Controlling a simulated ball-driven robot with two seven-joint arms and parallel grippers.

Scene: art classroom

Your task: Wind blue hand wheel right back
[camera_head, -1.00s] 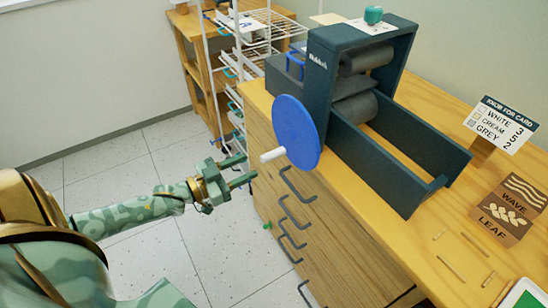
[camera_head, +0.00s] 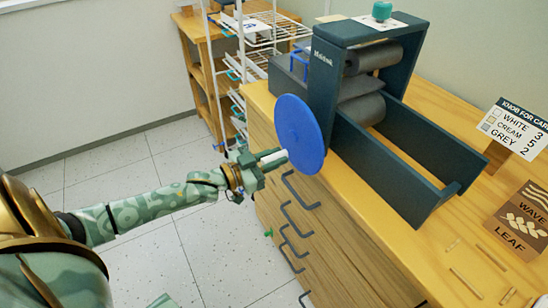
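The blue hand wheel (camera_head: 300,134) is a round disc on the near left side of a dark green roller press (camera_head: 322,88). A pale handle (camera_head: 270,159) sticks out from its lower left part. My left gripper (camera_head: 270,158) is at this handle, with its fingers on either side of it. The handle's outer end is hidden between the fingers, and I cannot tell whether they press on it. My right gripper is not in view.
The press stands on a wooden cabinet (camera_head: 400,245) with grey drawer handles. A white wire rack (camera_head: 262,38) stands behind. Open floor lies left.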

